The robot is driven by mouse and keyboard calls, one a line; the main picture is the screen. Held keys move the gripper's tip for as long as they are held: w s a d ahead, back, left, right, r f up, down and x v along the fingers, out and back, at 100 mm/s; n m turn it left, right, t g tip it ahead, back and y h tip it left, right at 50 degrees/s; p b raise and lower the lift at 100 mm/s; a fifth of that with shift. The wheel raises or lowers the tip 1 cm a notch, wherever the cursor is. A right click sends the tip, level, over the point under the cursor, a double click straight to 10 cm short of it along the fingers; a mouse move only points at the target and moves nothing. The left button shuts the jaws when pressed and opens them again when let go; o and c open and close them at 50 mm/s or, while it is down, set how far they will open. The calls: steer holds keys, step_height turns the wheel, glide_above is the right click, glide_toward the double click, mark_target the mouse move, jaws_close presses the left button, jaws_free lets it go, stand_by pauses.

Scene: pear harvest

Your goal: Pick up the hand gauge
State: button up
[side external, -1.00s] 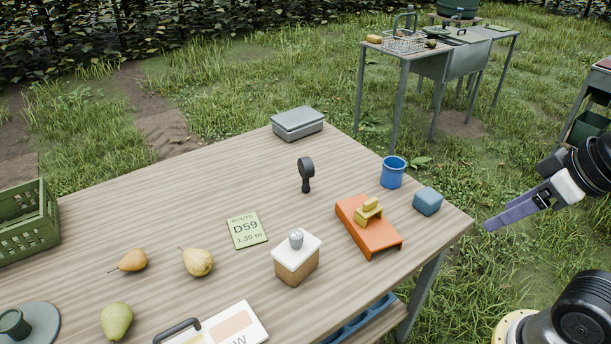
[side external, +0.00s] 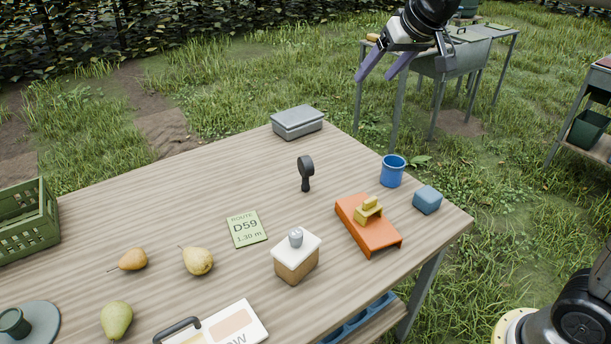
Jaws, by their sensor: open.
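A small black tool with a round head on a short handle (side external: 306,173), which looks like the hand gauge, stands or lies on the wooden table (side external: 190,195), right of its middle; which of the two I cannot tell. My gripper (side external: 376,77) is open and empty, with two purple fingers apart and pointing down-left. In the picture it is above and to the right of the black tool, well clear of the tabletop.
A grey case (side external: 298,123) lies behind the tool. A blue cup (side external: 392,171), blue block (side external: 427,200), orange tool with yellow grip (side external: 368,226) and white-topped box (side external: 296,257) stand to its right and front. Pears (side external: 198,261) and a D59 card (side external: 246,229) lie left.

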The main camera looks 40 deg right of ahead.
steer(key=w+f, duration=0.4)
steer(key=w, duration=0.3)
steer(key=g, duration=0.3)
glide_above(307, 160)
steer(key=s, duration=0.5)
step_height(307, 160, down, 18)
steer(key=x, duration=0.7)
steer(key=shift+w+a+f, duration=0.1)
steer(key=shift+w+a, duration=0.2)
steer(key=shift+w, duration=0.1)
steer(key=shift+w+x, duration=0.2)
steer(key=shift+x, duration=2.65)
jaws_close()
